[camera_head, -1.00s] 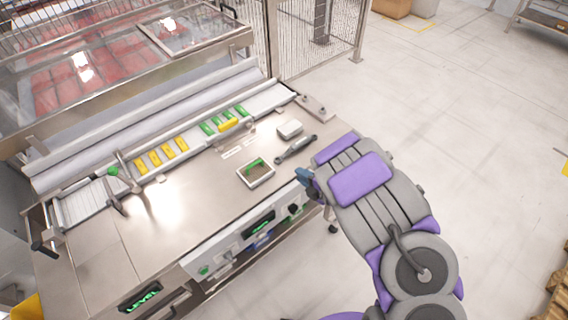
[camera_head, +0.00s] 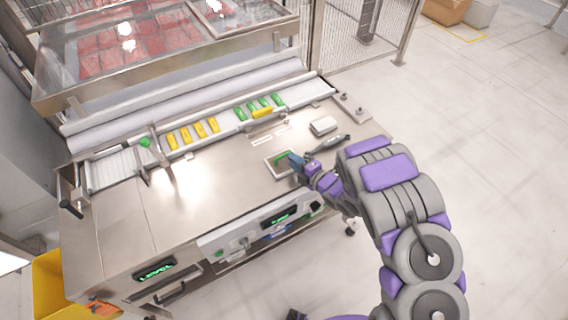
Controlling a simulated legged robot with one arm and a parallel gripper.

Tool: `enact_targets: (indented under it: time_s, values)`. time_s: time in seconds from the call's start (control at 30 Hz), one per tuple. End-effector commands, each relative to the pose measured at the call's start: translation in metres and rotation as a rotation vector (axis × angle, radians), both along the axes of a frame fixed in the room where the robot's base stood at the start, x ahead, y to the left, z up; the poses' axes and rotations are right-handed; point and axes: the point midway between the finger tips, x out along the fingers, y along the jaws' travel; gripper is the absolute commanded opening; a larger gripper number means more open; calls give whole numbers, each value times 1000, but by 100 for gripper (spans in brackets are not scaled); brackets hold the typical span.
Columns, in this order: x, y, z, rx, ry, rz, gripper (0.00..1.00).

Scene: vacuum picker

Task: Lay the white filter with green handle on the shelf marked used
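A square white-framed filter (camera_head: 272,165) with a green handle and a dark brownish middle lies flat on the steel table top (camera_head: 222,200). My gripper (camera_head: 292,160), with blue fingertips, is at the right side of this filter and hides part of it. I cannot tell whether the fingers touch the handle or whether they are open or shut. No shelf marked used can be read in this view; small openings with blue things (camera_head: 276,231) show low on the table's front.
A white block (camera_head: 323,125) and a dark grey tool (camera_head: 328,144) lie behind my gripper. Several green pieces and yellow pieces (camera_head: 200,129) sit along the back rail. A yellow bin (camera_head: 50,285) stands at lower left. The table's left middle is clear.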

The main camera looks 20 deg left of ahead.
Motion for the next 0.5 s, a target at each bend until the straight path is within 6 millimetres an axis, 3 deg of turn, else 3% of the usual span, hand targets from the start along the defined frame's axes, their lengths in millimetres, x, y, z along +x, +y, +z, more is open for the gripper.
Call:
enact_targets:
  time_s: [0.27,0.5]
  values:
    - [8,8,-4,4,2,-2,24]
    - [25,37,-12,4,0,1,24]
